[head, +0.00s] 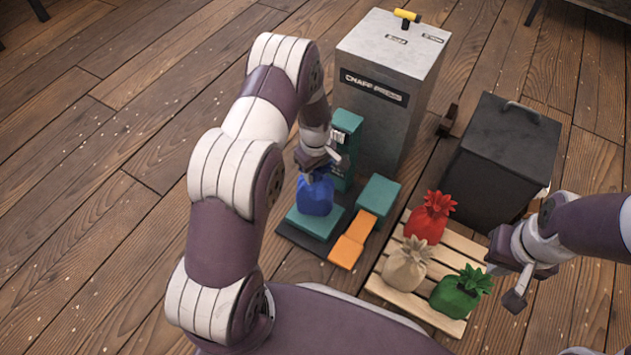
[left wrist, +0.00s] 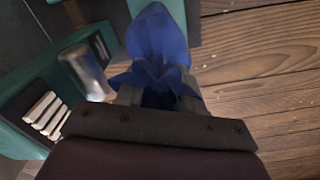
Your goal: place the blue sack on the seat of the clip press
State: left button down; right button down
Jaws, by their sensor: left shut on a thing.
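The blue sack (head: 315,196) is upright at the clip press, on or just above its teal seat (head: 312,222); I cannot tell whether its base touches. My left gripper (head: 316,172) is shut on the sack's gathered top from above. In the left wrist view the blue sack (left wrist: 158,45) shows between the fingers (left wrist: 158,98). The clip press (head: 346,150) has a teal column behind the sack, and its clips show in the left wrist view (left wrist: 45,112). My right gripper (head: 512,285) is beside the pallet at the right; its jaw state is unclear.
A wooden pallet (head: 392,268) holds a red sack (head: 428,218), a beige sack (head: 405,266) and a green sack (head: 458,293). The grey chaff press (head: 385,90) and a black bin (head: 500,155) stand behind.

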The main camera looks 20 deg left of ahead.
aim_at(315, 188)
pick_arm(q)
notch_tip(315, 188, down, 4)
jog(key=shift+r+b, duration=0.1)
jog(key=shift+b, duration=1.15)
jog(key=shift+r, duration=0.15)
jog(key=c, duration=0.7)
grip_release()
